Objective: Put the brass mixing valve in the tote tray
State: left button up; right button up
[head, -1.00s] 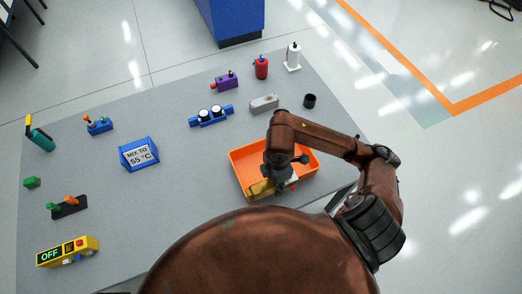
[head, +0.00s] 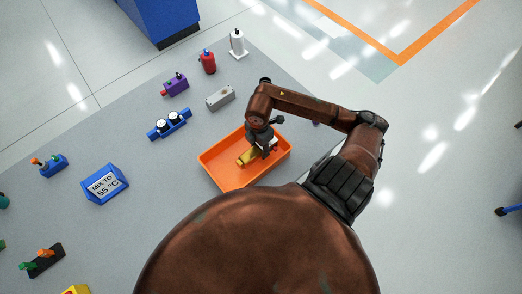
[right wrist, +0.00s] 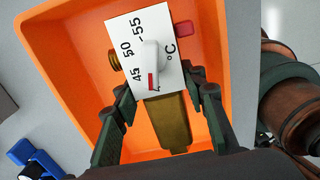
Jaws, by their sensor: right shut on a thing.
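The brass mixing valve (head: 245,159) is in my right gripper (head: 263,151), over the middle of the orange tote tray (head: 211,172). In the right wrist view the valve (right wrist: 174,125) has a brass body, a white scale plate marked 45, 50, 55 °C, a white pointer with a red mark, and a red end piece. The fingers of my right gripper (right wrist: 163,104) are shut on either side of it. The tray's orange floor (right wrist: 75,60) shows around it. I cannot tell whether the valve touches the floor. My left gripper is out of view.
A grey box (head: 220,97), a blue twin-gauge piece (head: 169,124), a purple piece (head: 175,85), a red bottle (head: 208,62) and a white stand (head: 237,44) are beyond the tray. A blue "MIX TO 55 °C" sign (head: 105,185) stands left. Grey table between is clear.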

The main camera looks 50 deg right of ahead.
jog(key=shift+w+d+f, duration=0.2)
jog(key=shift+d+f, duration=0.1)
jog(key=shift+f, duration=0.15)
jog(key=shift+w+d+f, duration=0.1)
jog(key=shift+f, duration=0.05)
jog(key=shift+d+f, duration=0.15)
jog(key=shift+f, duration=0.1)
jog(key=f, duration=0.3)
jog(key=shift+d+f, duration=0.25)
jog(key=o, duration=1)
jog(key=shift+f, duration=0.15)
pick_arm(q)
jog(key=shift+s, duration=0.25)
pick_arm(e)
jog(key=o, duration=0.5)
